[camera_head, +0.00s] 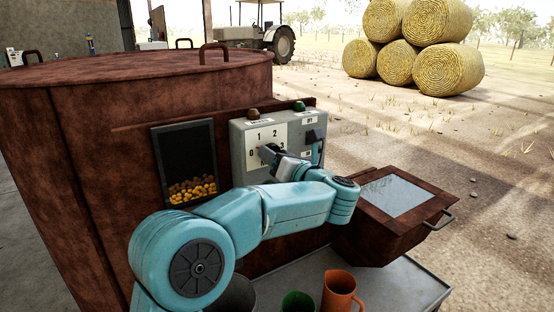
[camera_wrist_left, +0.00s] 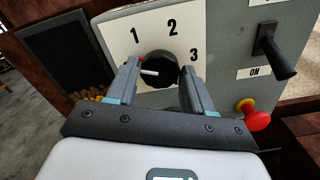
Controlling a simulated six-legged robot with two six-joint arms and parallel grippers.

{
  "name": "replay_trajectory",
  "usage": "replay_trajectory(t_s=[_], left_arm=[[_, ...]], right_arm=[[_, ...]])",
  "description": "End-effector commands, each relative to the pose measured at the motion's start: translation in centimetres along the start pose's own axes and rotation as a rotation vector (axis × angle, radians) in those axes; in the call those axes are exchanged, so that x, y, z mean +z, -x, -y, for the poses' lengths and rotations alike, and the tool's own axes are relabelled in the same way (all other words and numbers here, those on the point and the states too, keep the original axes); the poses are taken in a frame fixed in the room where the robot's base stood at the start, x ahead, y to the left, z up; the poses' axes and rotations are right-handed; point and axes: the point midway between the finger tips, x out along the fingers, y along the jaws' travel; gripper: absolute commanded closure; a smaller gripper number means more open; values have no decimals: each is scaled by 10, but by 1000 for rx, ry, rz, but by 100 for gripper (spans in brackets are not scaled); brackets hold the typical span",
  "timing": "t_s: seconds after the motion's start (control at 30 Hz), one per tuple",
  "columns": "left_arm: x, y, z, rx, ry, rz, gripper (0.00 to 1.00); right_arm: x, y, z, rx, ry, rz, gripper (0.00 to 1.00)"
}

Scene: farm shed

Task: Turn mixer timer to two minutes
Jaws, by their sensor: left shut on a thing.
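The mixer's grey control panel (camera_head: 237,160) carries a white dial plate with the numbers 1 and 2 above a black timer knob. In the left wrist view the timer knob (camera_wrist_left: 160,65) sits between the finger pads, with 1, 2 and 3 around it. Its white pointer line lies nearly level and points left, below the 1. A small red mark shows by the left finger. My left gripper (camera_wrist_left: 159,72) is shut on the knob, one finger on each side; in the head view the gripper (camera_head: 270,151) partly hides it. My right gripper is not in view.
A lever switch (camera_wrist_left: 268,48) and a red push button (camera_wrist_left: 257,119) stand right of the dial. A feed window (camera_head: 187,160) is left of the panel. A rusty box (camera_head: 375,218) juts out at the right. An orange jug (camera_head: 340,291) and green cup (camera_head: 297,303) stand below my arm.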

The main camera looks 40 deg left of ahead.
Motion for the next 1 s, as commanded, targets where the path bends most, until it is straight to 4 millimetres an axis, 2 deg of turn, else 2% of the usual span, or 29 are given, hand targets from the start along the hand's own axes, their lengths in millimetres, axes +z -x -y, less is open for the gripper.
replay_trajectory(t_s=[0.47,1.0], left_arm=[[2,0,0,0,-450,1,79],[3,0,-1,-1,-967,1,79]], right_arm=[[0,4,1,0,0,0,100],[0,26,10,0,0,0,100]])
